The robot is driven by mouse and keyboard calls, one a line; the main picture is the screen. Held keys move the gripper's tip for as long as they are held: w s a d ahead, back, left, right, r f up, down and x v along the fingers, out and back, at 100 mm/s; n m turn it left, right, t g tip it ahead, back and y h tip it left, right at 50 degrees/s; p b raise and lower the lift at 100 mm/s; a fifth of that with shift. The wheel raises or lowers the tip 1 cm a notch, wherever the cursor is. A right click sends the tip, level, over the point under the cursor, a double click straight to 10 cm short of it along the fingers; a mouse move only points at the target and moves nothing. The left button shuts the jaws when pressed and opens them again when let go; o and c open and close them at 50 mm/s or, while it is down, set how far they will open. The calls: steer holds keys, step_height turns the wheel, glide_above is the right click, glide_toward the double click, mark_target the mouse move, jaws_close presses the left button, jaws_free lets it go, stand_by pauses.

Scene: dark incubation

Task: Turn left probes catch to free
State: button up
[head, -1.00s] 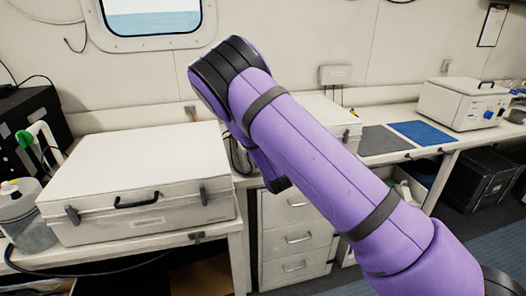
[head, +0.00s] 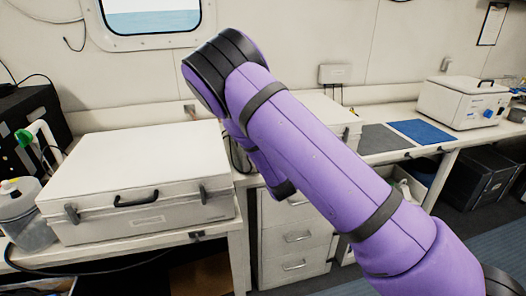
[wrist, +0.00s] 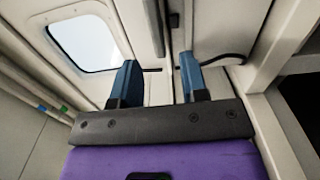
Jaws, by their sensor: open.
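A large white case (head: 140,165) with a closed lid lies on the left bench in the head view. Its front has a dark handle (head: 136,200) between two dark catches. The left catch (head: 72,214) and the right catch (head: 202,194) both look upright across the lid seam. I cannot read the label on its front. A second white case (head: 346,118) is mostly hidden behind my arm. My gripper (wrist: 159,78) shows in the wrist view with its two blue fingers apart and nothing between them. In the head view my arm hides the fingers.
A wash bottle (head: 24,215) stands beside the left case, with a black box (head: 25,120) behind it. White drawers (head: 297,238) stand under the bench. A blue mat (head: 420,132) and a white lidded machine (head: 462,103) are at the right. A window (wrist: 85,40) shows in the wrist view.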

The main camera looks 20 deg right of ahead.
steer(key=s, duration=0.7)
steer(key=shift+r, duration=0.1)
steer(key=s+d+r+m+g, duration=0.3)
steer(key=s+r+m+g, duration=0.15)
steer(key=r+m, duration=0.35)
steer(key=s+d+r+m+g, duration=0.3)
steer(key=s+r+m+g, duration=0.15)
steer(key=r, duration=0.45)
steer(key=s+d+r+m+g, duration=0.1)
steer(key=s+r+m, duration=0.1)
steer(key=s, duration=0.7)
steer(key=s+r+m+g, duration=0.1)
steer(key=s+r, duration=0.4)
steer(key=s, duration=0.5)
steer(key=s+d+r+m+g, duration=0.1)
steer(key=s+r, duration=0.3)
steer(key=s, duration=0.5)
steer(key=shift+s+d+r+m+g, duration=0.2)
steer(key=shift+s+d+m+g, duration=0.15)
steer(key=shift+m, duration=0.5)
steer(key=shift+w, duration=0.1)
